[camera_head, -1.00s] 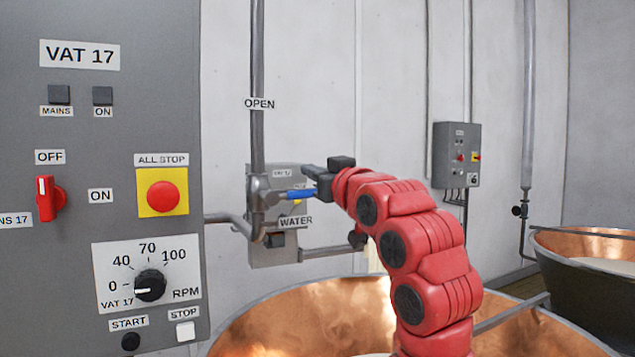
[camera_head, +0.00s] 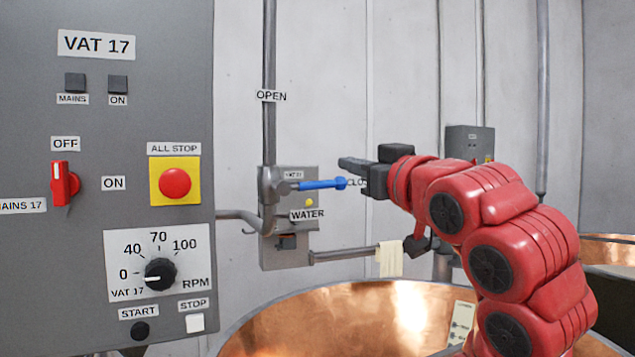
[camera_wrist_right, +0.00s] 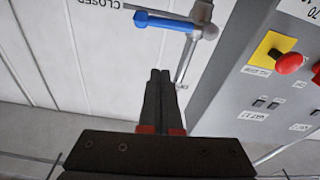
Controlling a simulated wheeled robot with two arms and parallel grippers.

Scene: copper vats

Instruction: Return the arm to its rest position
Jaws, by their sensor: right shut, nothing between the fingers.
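My red right arm reaches in from the lower right in the head view. Its dark right gripper (camera_head: 352,164) is shut and empty, just right of the blue lever handle (camera_head: 320,184) of the water valve, with a small gap seen or overlap in depth that I cannot judge. In the right wrist view the shut fingers (camera_wrist_right: 158,78) point up toward the valve, and the blue handle (camera_wrist_right: 165,23) lies beyond their tips. The handle points sideways, toward the partly hidden CLOSED label. My left gripper is not in view.
The grey VAT 17 panel (camera_head: 120,130) stands at the left, with a red ALL STOP button (camera_head: 175,183) and a speed knob (camera_head: 160,273). A copper vat (camera_head: 330,318) lies below my arm.

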